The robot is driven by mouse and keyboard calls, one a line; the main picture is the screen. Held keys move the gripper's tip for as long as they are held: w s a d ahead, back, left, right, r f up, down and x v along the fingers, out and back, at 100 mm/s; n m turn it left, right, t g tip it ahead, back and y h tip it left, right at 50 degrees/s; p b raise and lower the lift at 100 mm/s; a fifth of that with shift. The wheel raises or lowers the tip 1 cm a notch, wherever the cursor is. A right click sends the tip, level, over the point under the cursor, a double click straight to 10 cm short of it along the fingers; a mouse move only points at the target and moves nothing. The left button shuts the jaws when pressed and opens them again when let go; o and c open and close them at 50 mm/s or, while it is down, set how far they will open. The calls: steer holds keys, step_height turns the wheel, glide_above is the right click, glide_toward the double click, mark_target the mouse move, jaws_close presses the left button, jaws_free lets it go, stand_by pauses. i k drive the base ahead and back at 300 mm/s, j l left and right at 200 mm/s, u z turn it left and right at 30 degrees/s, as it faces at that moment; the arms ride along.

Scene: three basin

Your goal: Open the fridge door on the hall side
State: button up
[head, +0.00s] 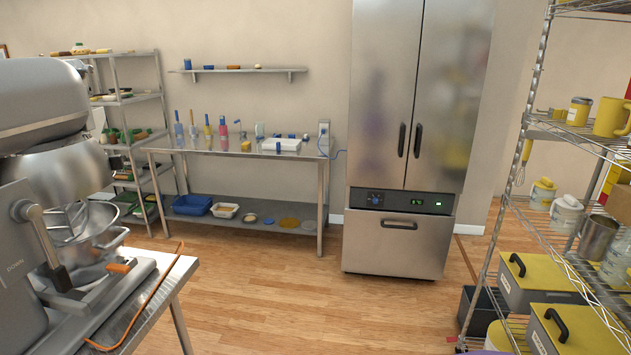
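A tall stainless steel fridge (385,110) stands against the back wall, right of the middle in the head view. It has two upper doors side by side, a left door (378,80) and a right door (448,90). Each has a dark vertical handle near the centre seam, the left handle (402,139) and the right handle (417,140). Both doors look shut. Below them is a control panel with a green display (416,203) and a lower drawer front with a dark handle (399,225). My gripper is not in view.
A large stand mixer (45,200) on a steel table is close at left. A wire shelf rack (545,135) with boxes and tubs is close at right. A steel worktable (230,150) stands left of the fridge. Open wooden floor (300,305) lies between.

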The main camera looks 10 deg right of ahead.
mark_target(456, 35)
steer(key=i+l, duration=0.15)
steer(key=i, duration=0.45)
steer(key=i+l+z, duration=0.1)
steer(key=i, duration=0.5)
steer(key=i+l+z, duration=0.1)
steer(key=i, duration=0.5)
steer(key=l, duration=0.1)
